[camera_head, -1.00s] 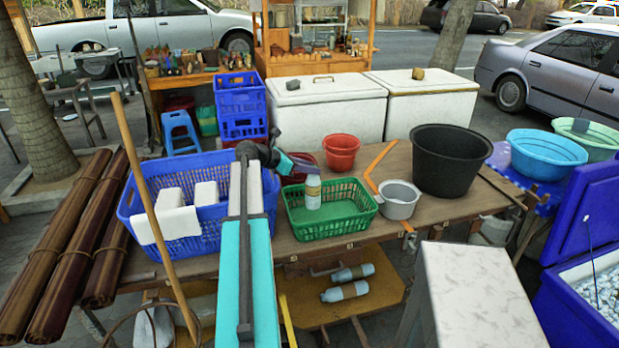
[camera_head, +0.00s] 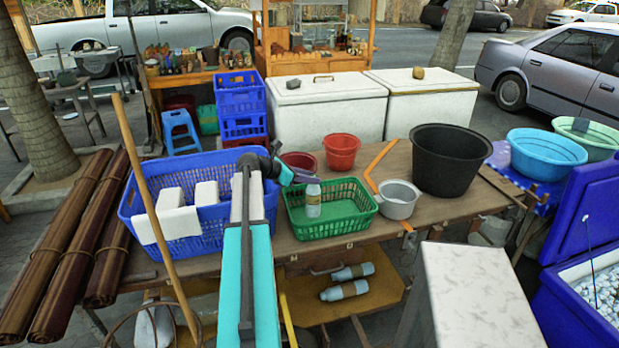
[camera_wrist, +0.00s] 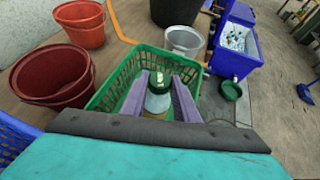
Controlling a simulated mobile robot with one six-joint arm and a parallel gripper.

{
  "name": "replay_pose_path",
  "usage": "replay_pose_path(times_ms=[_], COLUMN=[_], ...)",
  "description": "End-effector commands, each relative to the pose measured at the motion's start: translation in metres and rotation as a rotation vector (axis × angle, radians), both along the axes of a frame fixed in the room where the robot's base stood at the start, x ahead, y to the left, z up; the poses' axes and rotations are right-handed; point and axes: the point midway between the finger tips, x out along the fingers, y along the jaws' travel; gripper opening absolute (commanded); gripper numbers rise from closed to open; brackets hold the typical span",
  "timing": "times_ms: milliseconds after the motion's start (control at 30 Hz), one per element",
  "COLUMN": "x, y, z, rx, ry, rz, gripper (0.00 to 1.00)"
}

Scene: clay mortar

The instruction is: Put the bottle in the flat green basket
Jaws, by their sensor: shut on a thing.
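The bottle (camera_head: 313,203) is pale and clear with a light cap, and stands upright within the flat green basket (camera_head: 331,228). I cannot tell whether its base touches the basket floor. My gripper (camera_head: 309,178) reaches over the basket's back left side and is shut on the bottle near its top. In the wrist view the two purple fingers of my gripper (camera_wrist: 160,92) stand on either side of the bottle (camera_wrist: 159,95), inside the green basket (camera_wrist: 104,97).
A blue basket (camera_head: 208,232) with white blocks stands left of the green one. A grey pot (camera_head: 398,207) and a black tub (camera_head: 450,165) stand to its right. Red buckets (camera_head: 342,150) are behind it. Two bottles (camera_head: 345,291) lie on the lower shelf.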

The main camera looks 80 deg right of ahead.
Motion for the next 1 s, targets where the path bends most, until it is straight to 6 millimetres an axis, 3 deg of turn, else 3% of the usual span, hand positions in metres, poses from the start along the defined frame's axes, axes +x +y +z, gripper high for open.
replay_pose_path(times_ms=[900,933,1000], x=[0.0,0.0,0.0], y=[0.0,0.0,0.0], z=[-0.011,-0.012,-0.012], rx=[-0.001,0.0,0.0], ry=[0.002,0.0,0.0], rz=[0.0,-0.001,-0.001], gripper=[0.0,0.31,0.43])
